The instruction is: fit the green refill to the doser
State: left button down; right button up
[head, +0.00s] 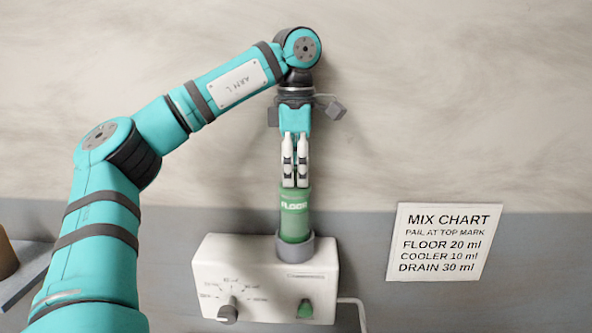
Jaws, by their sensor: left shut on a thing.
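The green refill (295,222) is a translucent green bottle with a "FLOOR" label. It stands upright with its lower end at the grey collar (294,249) on top of the white doser (262,302). How deep it sits in the collar cannot be told. The doser has a dial (228,313) at its lower left and a green part (305,308) at its lower right. My left gripper (295,184) points down from above, its fingers shut on the refill's upper end. My right gripper is not in view.
A mix chart (438,243) is on the wall to the right of the doser. A grey shelf (22,275) with a brown object (6,254) is at the left edge. A pale tube (358,312) leaves the doser's right side. The wall between doser and chart is clear.

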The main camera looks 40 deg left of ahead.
pick_arm(q)
jog(key=shift+f+b, duration=0.6)
jog(key=shift+f, duration=0.25)
jog(key=c, duration=1.2)
grip_release()
notch_tip(320, 180, up, 10)
jog(key=shift+d+r, duration=0.1)
jog(key=shift+r, duration=0.95)
